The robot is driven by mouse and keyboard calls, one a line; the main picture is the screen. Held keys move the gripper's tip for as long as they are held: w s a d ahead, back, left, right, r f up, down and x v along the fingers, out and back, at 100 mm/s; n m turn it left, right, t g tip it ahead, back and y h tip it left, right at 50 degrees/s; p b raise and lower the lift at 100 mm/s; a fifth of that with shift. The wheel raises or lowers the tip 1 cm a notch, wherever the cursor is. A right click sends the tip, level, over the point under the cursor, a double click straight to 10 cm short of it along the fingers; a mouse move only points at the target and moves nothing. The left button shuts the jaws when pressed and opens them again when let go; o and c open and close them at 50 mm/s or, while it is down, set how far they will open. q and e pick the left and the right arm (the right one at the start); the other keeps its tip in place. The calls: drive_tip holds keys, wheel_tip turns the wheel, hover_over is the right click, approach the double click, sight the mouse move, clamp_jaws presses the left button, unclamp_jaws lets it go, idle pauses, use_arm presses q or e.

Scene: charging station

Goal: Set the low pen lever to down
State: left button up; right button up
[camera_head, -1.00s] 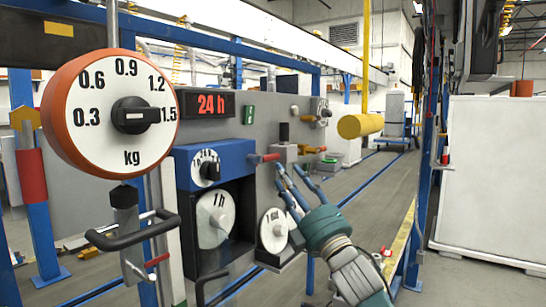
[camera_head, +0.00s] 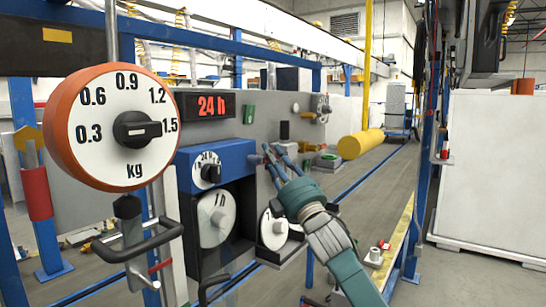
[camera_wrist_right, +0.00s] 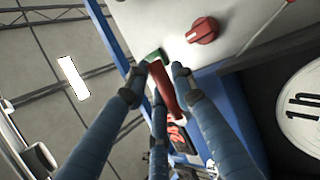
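A red lever handle (camera_wrist_right: 165,88) stands out between the fingers of my right gripper in the right wrist view. I take it for the pen lever, but no label shows. In the head view it sits at the right side of the blue control box (camera_head: 186,166), mostly hidden by my fingers. My right gripper (camera_head: 272,155) reaches it from the lower right. In the right wrist view its blue fingers (camera_wrist_right: 158,76) are spread on both sides of the handle, and firm contact cannot be told. My left gripper is not in view.
A hanging round kg scale (camera_head: 113,128) fills the left front. A red knob (camera_wrist_right: 203,30) is on the panel near my fingers. White dials (camera_head: 216,218) sit below the blue box.

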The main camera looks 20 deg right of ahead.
clamp_jaws()
drive_tip(key=shift+f+m+h+p, duration=0.1)
drive_tip(key=shift+m+h+p, duration=0.65)
drive_tip(key=shift+m, duration=0.35)
drive_tip(key=m+g+h+p, duration=0.1)
drive_tip(key=m+p, duration=0.1)
drive_tip(key=f+m+g+h+p, duration=0.1)
drive_tip(key=m+p, duration=0.1)
drive_tip(key=m+g+h+p, duration=0.1)
drive_tip(key=m+p, duration=0.1)
drive_tip(key=shift+s+a+f, duration=0.1)
drive_tip(key=shift+a+f, duration=0.05)
drive_tip(key=shift+f, duration=0.25)
drive_tip(key=shift+s+a+f+m+g+h+p, duration=0.1)
drive_tip(key=shift+f+m+g+h+p, duration=0.35)
drive_tip(key=shift+m+p, duration=0.55)
drive_tip(key=shift+f, duration=0.1)
drive_tip(key=o, duration=0.7)
unclamp_jaws()
drive_tip(key=shift+c, duration=0.2)
